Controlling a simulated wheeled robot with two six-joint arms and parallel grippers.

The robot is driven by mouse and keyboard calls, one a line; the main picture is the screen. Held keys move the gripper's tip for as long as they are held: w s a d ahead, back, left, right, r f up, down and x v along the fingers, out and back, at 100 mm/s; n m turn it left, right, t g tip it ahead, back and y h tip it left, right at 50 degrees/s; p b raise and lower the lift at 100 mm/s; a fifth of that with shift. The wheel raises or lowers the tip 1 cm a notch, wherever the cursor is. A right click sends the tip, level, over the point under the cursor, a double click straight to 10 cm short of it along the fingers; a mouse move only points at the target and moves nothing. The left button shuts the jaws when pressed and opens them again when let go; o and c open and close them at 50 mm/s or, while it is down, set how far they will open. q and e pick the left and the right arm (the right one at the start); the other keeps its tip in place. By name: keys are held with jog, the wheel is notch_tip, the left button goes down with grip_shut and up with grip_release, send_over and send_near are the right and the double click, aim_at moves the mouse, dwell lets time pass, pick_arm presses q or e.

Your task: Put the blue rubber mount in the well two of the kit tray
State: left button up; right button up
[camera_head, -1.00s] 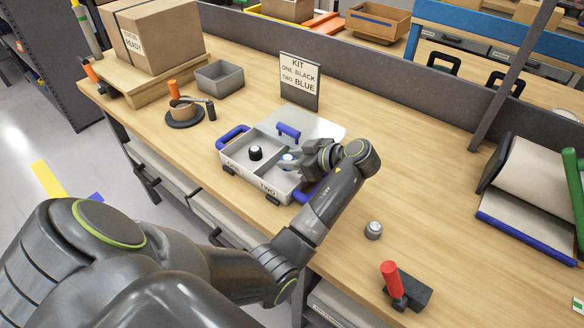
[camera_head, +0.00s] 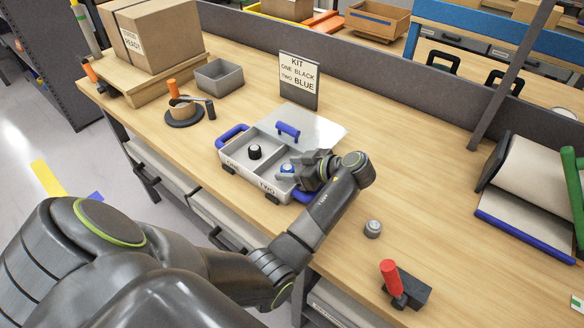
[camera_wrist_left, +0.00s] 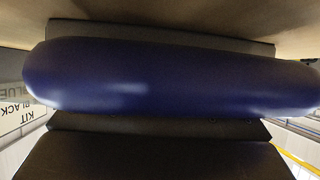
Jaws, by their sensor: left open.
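The kit tray (camera_head: 227,168) is a light grey box with wells marked ONE and TWO and its lid open behind. The blue rubber mount (camera_head: 287,168) is at well two, the right compartment, with its blue and white top showing. My left gripper (camera_head: 292,170) is open around or right beside it, low over the well. The gripper hides part of the mount and well, so I cannot tell whether the mount rests on the floor. A dark blue rounded shape (camera_wrist_left: 160,82) fills the left wrist view, very close. A black mount (camera_head: 254,152) stands in well one. My right gripper is out of view.
The kit sign (camera_head: 299,78) stands behind the tray. A grey round part (camera_head: 373,229) and a red-handled tool (camera_head: 392,278) lie at the front right. A grey bin (camera_head: 219,76) stands at the back left. The table right of the tray is mostly clear.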

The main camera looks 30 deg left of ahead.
pick_arm(q)
jog(key=shift+r, duration=0.15)
jog(key=shift+d, duration=0.25)
jog(key=b+v, duration=0.3)
jog(key=v, duration=0.8)
jog(key=shift+d+r, duration=0.2)
jog(key=shift+d, duration=0.05)
jog(key=shift+s, duration=0.1)
